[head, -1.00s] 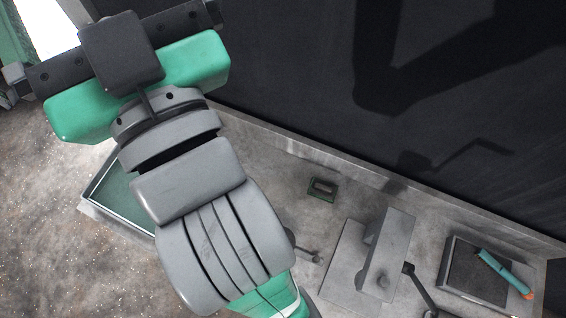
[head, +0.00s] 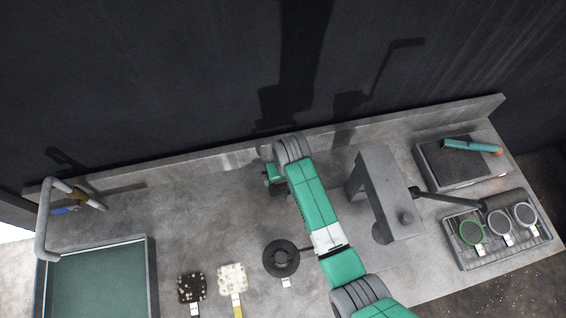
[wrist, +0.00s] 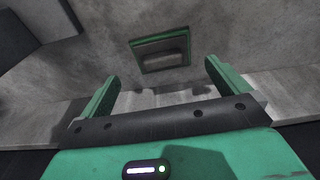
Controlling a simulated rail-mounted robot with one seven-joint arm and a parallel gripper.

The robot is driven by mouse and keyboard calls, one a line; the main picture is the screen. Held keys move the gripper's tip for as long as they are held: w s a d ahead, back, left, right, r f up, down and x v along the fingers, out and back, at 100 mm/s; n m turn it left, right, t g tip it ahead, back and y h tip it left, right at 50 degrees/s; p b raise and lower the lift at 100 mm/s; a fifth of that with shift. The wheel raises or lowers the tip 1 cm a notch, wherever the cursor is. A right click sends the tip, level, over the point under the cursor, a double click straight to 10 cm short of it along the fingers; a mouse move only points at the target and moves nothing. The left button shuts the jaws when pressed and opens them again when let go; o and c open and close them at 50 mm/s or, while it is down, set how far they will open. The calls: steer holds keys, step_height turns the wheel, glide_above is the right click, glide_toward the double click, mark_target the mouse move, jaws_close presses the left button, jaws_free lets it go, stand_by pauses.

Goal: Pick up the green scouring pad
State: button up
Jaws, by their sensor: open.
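In the wrist view, a rectangular green-edged thing (wrist: 162,39) with a grey, sunken-looking middle lies on the grey surface. It may be the scouring pad; I see no plain green pad elsewhere. My gripper (wrist: 162,74) is open, with one green finger at each side of the picture's middle. The green-edged thing appears between and beyond the fingertips, apart from them. Nothing is held. In the head view my gripper (head: 271,179) is near the back wall, partly hidden by my wrist, and the green-edged thing cannot be told apart there.
A grey stand (head: 378,185) is close right of my arm. A scale (head: 455,176) carries a turquoise tool (head: 470,146); a rack (head: 490,252) holds round sieves. A green-floored tray (head: 97,285) is at left, a black round thing (head: 281,258) near my arm.

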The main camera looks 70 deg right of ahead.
mark_target(276, 189)
steer(key=shift+w+d+f+b, duration=0.25)
steer(key=shift+f, duration=1)
steer(key=shift+w+d+f+b, duration=0.2)
steer(key=shift+w+d+f, duration=0.1)
steer(key=shift+f, duration=0.95)
steer(key=shift+w+d+f+b, duration=0.2)
steer(key=shift+d+f+b, duration=0.05)
steer(key=shift+f, duration=1)
steer(key=shift+c, duration=0.2)
steer(key=c, duration=0.7)
